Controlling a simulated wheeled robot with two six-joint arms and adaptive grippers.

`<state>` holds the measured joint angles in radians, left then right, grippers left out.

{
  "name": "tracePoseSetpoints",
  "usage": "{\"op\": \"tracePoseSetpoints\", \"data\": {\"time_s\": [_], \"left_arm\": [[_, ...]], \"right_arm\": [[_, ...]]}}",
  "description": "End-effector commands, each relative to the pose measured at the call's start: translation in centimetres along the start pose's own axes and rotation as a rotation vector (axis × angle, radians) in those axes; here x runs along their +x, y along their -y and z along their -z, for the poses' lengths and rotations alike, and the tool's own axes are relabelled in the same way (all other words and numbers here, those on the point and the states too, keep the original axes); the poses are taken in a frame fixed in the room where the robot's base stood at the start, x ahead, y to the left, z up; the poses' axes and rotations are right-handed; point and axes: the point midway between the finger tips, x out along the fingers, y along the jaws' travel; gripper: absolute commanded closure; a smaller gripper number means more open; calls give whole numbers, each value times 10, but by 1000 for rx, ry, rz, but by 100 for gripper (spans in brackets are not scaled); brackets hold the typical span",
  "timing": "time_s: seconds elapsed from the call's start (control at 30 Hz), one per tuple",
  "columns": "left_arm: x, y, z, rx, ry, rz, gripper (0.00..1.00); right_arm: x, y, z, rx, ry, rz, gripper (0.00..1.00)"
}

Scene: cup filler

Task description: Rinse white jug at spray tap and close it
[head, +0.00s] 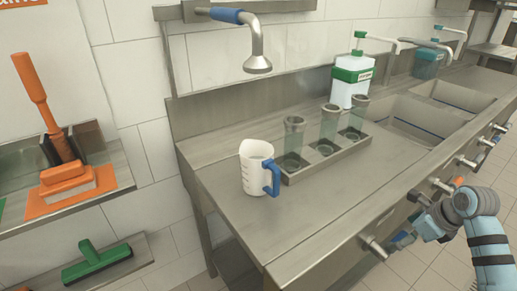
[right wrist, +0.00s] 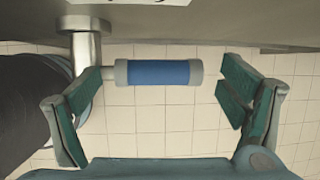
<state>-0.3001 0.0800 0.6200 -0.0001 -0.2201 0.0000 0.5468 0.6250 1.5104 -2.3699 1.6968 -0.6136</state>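The white jug (head: 253,168) with a blue handle stands upright on the steel counter, roughly below the spray tap (head: 257,63). The tap's blue grip (head: 227,15) is at the top. No water shows from the spray head. A lever with a blue handle (right wrist: 158,73) sticks out from the counter's front; its metal base (head: 374,246) shows in the head view. My right gripper (head: 408,236) is at this lever. In the right wrist view, my right gripper (right wrist: 165,105) is open, one finger on either side of the blue handle. My left gripper is out of view.
A steel tray (head: 292,178) with several glass cylinders stands right of the jug. Behind it is a white and green dispenser bottle (head: 351,82). Sink basins (head: 405,120) lie further right. Other levers (head: 441,185) line the counter front. Orange tools (head: 68,180) sit left.

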Motion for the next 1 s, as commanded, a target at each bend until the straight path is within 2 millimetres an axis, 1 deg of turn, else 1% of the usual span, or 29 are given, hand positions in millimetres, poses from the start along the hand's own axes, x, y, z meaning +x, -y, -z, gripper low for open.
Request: {"op": "tracePoseSetpoints", "data": {"time_s": [0.17,0.27,0.37,0.5,0.6,0.7,0.8,1.0], "left_arm": [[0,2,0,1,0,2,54],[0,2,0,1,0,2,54],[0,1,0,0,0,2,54],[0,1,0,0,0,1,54],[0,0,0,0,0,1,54],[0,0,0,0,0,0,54],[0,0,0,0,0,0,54],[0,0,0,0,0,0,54]], "right_arm": [[0,0,0,1,-1,-1,10],[-6,0,0,0,-1,1,10],[-25,1,1,-2,-1,3,10],[-65,2,0,-1,0,6,10],[-92,1,0,-1,0,4,10],[-110,1,0,0,-1,3,10],[-119,0,0,1,-1,0,10],[-120,0,0,2,-1,-1,10]]}}
